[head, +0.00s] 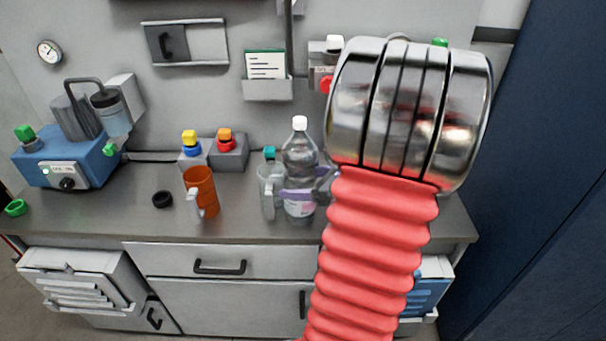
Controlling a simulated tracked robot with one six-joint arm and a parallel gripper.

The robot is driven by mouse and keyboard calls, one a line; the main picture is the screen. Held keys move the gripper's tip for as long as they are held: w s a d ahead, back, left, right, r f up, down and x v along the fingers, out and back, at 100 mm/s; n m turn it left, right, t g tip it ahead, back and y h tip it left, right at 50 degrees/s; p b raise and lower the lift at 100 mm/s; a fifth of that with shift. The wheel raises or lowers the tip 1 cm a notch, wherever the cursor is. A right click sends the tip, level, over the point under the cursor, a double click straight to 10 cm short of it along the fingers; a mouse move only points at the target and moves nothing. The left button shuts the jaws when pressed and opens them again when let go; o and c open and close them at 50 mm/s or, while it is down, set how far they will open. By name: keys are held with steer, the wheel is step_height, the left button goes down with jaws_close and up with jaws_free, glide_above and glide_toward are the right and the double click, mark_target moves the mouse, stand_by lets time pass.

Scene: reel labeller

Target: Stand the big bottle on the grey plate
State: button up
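The big bottle (299,157) is clear plastic with a white cap and a pale label. It stands upright at the right part of the worktop, just left of my arm. My gripper (300,195) is mostly hidden behind my arm's metal joint. What looks like a purple finger of it lies across the front of the bottle at the upper edge of the label. I cannot tell whether it grips the bottle or is only around it. I cannot make out a grey plate; part of the worktop is hidden behind my arm.
A clear mug (270,190) stands close left of the bottle. An orange mug (201,190), a black ring (162,200) and a green ring (15,207) are further left. A blue machine (65,155) and button boxes (228,155) stand at the back. The worktop's front (130,222) is clear.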

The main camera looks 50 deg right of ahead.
steer(key=shift+f, duration=0.1)
stand_by(0.3)
steer(key=o, duration=2.1)
steer(key=shift+f, duration=0.1)
steer(key=v, duration=1.2)
